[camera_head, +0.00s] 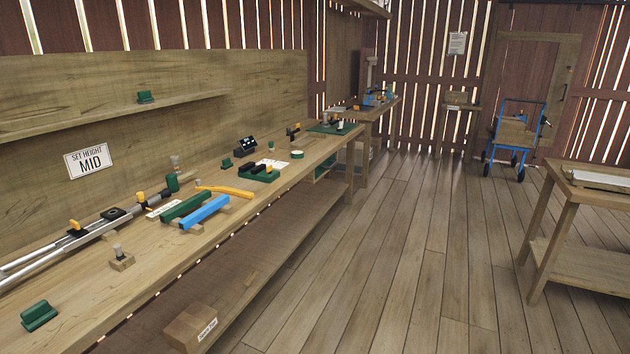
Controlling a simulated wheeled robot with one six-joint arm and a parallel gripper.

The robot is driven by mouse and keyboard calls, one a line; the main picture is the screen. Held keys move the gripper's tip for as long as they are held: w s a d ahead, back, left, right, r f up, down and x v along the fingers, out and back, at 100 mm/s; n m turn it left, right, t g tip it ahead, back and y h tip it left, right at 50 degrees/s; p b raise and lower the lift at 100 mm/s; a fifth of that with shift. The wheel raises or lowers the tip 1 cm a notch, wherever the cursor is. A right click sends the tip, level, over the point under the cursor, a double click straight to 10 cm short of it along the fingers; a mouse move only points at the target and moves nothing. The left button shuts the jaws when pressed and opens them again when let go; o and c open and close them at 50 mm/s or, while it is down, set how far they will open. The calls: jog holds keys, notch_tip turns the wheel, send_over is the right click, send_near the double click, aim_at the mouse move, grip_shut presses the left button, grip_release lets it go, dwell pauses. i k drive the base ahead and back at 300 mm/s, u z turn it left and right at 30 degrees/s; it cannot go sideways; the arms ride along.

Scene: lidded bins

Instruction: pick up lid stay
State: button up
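No part in the camera_head view can be named as the lid stay with certainty. Long silver rods (62,247) with black and yellow fittings lie along the back left of the workbench (75,308). A blue bar (205,212) lies on wooden blocks in the middle of the bench, beside a dark green bar (186,206). A curved yellow-orange piece (226,191) lies just behind them. My gripper is not in view.
A small wooden block with a metal post (122,259) and a green block (39,316) stand at the front left. A "SET HEIGHT MID" sign (89,161) hangs on the backboard. A cardboard box (190,330) sits on the lower shelf. The plank floor (400,250) is clear.

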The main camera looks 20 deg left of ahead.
aim_at(228, 190)
jog(key=u, duration=0.35)
jog(key=i, duration=1.7)
jog(key=u, duration=1.5)
jog(key=i, duration=1.3)
jog(key=u, duration=1)
jog(key=i, duration=0.25)
